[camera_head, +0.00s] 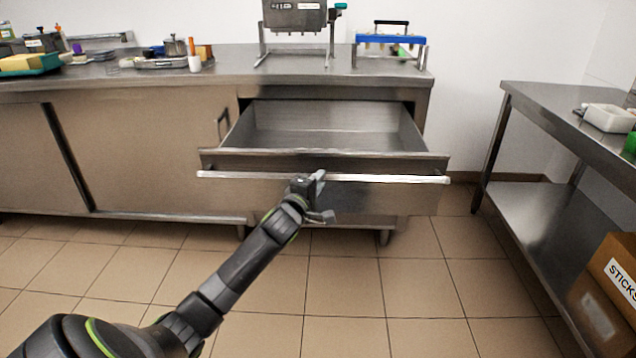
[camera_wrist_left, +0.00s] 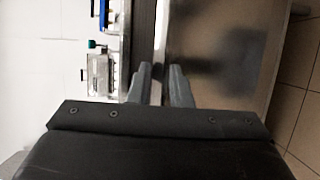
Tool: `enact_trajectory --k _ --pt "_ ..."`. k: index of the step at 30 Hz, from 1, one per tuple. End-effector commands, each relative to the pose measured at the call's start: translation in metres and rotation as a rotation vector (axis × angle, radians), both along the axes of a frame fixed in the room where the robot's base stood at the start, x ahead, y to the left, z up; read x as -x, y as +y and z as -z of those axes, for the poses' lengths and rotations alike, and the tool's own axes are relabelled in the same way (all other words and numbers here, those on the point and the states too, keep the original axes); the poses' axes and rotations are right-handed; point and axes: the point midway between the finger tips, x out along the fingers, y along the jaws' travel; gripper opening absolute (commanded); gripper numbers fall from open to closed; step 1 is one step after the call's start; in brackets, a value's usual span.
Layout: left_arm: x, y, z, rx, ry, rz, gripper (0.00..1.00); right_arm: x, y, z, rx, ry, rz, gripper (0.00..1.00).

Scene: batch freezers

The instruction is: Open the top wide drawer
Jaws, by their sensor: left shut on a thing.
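The top wide drawer (camera_head: 330,140) is pulled well out of the steel counter in the head view, and its inside looks empty. Its long bar handle (camera_head: 400,179) runs across the front. My left gripper (camera_head: 318,188) is shut on the handle near its middle. In the left wrist view the two fingers of the left gripper (camera_wrist_left: 163,85) sit on either side of the handle bar (camera_wrist_left: 160,40). My right gripper is not in view.
The steel counter (camera_head: 160,75) holds utensils at left and a blue-topped rack (camera_head: 390,40) at right. A steel side table (camera_head: 540,110) stands at right, with a cardboard box (camera_head: 612,280) on its lower shelf. The tiled floor (camera_head: 400,270) before the drawer is clear.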

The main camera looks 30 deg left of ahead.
Motion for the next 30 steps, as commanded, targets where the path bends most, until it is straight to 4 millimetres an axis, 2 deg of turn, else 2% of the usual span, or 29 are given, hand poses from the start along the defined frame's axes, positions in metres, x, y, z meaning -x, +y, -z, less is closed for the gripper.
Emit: enact_trajectory --k 10,11,15,25,30 --pt "0.0 0.001 0.0 -0.002 0.0 -0.001 0.0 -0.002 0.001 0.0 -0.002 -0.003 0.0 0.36" --pt "0.0 0.001 0.0 -0.002 0.0 -0.001 0.22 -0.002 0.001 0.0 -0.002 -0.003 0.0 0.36" --pt "0.0 0.0 0.0 -0.002 0.0 -0.001 0.4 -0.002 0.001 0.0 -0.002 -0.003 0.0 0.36" --pt "0.002 0.0 0.0 -0.001 0.0 0.0 0.4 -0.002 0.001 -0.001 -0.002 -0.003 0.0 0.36" --pt "0.018 -0.003 0.0 -0.002 0.0 0.001 0.4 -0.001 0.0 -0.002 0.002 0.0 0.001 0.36"
